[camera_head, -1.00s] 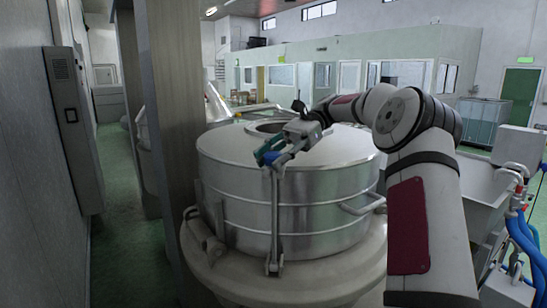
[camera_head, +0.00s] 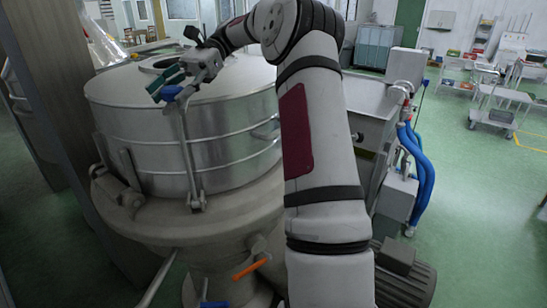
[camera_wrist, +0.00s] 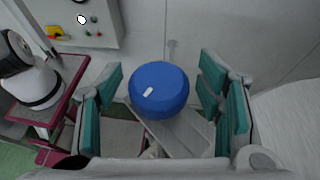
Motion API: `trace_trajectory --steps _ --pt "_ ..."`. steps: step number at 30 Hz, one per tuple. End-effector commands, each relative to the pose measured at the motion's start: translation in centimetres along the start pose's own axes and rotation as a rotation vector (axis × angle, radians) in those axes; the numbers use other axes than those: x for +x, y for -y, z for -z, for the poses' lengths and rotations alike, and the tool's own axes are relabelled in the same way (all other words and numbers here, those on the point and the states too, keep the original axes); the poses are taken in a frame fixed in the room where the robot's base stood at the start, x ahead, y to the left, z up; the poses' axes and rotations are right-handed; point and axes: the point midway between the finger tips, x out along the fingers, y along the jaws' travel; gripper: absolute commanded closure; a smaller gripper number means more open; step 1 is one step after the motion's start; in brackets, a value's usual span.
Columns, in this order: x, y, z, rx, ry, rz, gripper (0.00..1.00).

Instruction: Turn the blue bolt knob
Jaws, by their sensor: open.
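The blue bolt knob (camera_wrist: 158,90) is a round blue cap with a small white mark, in the middle of the wrist view. In the head view the blue knob (camera_head: 173,93) is partly covered at the top of an upright metal bolt (camera_head: 187,150) on the side of the steel vessel. My gripper (camera_head: 166,82) is at the knob. Its teal finger pads stand left and right of the knob in the wrist view (camera_wrist: 165,92), with gaps on both sides. The gripper is open. I cannot tell how deep the knob sits between the pads.
The round steel vessel (camera_head: 200,130) stands on a wide base with an orange-handled lever (camera_head: 250,268) below. A steel trough (camera_head: 365,110) with blue hoses (camera_head: 422,165) and a motor (camera_head: 405,275) are at the right.

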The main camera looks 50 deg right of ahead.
Motion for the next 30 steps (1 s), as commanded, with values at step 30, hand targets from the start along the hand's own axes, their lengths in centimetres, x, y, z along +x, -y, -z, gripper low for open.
trace_trajectory --steps 30 --pt "0.05 0.03 -0.17 0.178 0.0 0.434 0.39"
